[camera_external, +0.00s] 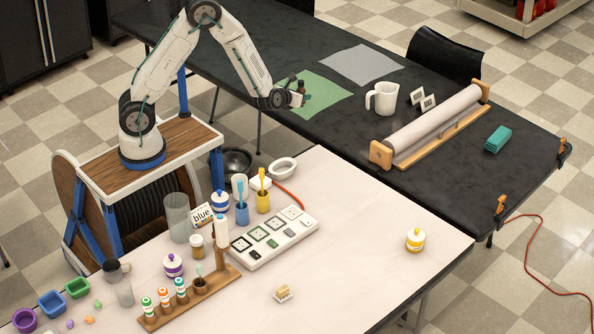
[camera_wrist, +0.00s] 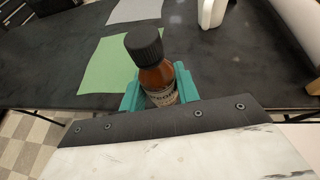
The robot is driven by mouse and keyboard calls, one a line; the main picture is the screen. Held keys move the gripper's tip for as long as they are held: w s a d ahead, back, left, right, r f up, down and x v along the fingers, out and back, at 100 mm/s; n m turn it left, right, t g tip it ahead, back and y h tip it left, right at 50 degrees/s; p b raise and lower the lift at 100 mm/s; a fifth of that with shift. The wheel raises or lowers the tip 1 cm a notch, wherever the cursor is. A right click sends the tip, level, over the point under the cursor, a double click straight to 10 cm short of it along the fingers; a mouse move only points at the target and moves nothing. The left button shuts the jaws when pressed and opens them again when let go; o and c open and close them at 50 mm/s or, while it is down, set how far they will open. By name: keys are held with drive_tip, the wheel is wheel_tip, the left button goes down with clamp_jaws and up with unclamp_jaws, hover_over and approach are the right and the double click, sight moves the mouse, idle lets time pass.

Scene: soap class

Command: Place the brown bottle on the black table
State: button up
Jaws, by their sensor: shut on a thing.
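The brown bottle with a black cap (camera_wrist: 155,72) stands roughly upright between the teal fingers of my gripper (camera_wrist: 160,92) in the wrist view. My gripper is shut on it. In the external view my gripper (camera_external: 301,98) is over the near edge of the black table (camera_external: 340,125), by the green sheet, and the small dark bottle (camera_external: 292,84) shows at its tip. I cannot tell the exact height of the bottle above the table. The lower part of the bottle is partly hidden by the fingers and the wrist plate.
On the black table lie a green sheet (camera_external: 322,95) and a grey sheet (camera_external: 362,64). A white pitcher (camera_external: 382,98), small cards (camera_external: 421,100), a paper roll (camera_external: 432,124) and a teal block (camera_external: 497,139) are further right. The white table (camera_external: 350,240) in front is crowded at left.

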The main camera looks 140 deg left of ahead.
wheel_tip(320, 180, down, 8)
hover_over(342, 131)
wheel_tip(342, 131, down, 2)
drive_tip(key=shift+a+f, duration=0.1)
drive_tip(key=shift+f, duration=1.65)
drive_tip(key=shift+f, duration=0.1)
drive_tip(key=o, duration=1)
